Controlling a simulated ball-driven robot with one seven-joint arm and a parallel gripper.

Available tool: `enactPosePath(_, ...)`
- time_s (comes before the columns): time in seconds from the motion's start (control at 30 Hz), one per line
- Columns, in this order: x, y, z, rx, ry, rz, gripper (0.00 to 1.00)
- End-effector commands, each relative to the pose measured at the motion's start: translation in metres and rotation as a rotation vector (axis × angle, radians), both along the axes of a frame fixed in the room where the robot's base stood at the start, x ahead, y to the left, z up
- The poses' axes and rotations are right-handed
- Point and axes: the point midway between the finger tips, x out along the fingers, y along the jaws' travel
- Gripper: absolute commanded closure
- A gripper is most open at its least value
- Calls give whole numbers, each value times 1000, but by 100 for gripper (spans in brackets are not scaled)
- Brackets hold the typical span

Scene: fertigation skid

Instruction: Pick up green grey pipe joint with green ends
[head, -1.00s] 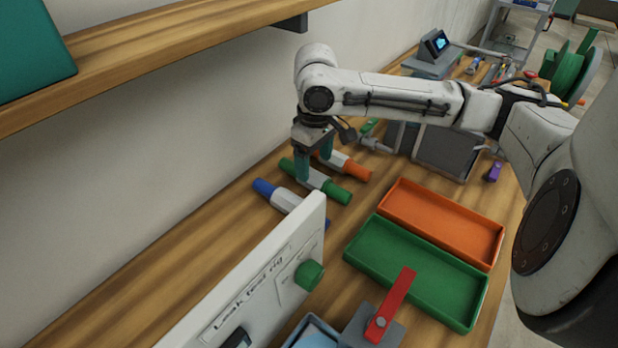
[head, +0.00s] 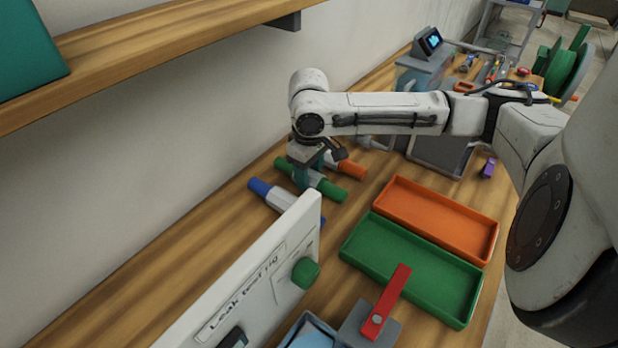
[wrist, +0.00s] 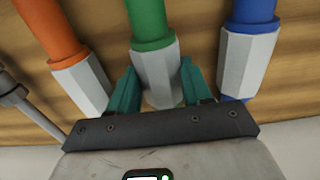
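The pipe joint with green ends (head: 332,190) lies on the wooden bench, between a blue-ended joint and an orange-ended joint. It has a grey faceted middle. In the wrist view the green-ended joint (wrist: 156,65) runs between the two teal fingers of my gripper (wrist: 158,72), one on each side of its grey body. Narrow gaps seem to show beside the fingertips, so my gripper looks open. In the head view my gripper (head: 306,178) is down at the joint and hides part of its middle.
The blue-ended joint (head: 262,188) and the orange-ended joint (head: 350,168) lie close on either side. An orange tray (head: 440,218) and a green tray (head: 410,268) are to the right. The white leak test rig panel (head: 255,275) stands in front. A shelf (head: 150,50) hangs at upper left.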

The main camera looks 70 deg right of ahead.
Motion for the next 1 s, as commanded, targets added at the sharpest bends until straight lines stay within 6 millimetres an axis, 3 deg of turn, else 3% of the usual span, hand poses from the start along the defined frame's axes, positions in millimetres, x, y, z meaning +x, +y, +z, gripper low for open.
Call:
enactPosePath(0.3, 0, 0, 0, 0, 0, 0, 84)
enactPosePath(0.73, 0, 0, 10, 0, -2, 0, 85)
enactPosePath(0.87, 1, 0, 28, -1, -5, 0, 85)
enactPosePath(1.0, -18, 9, 56, -1, -4, 2, 85)
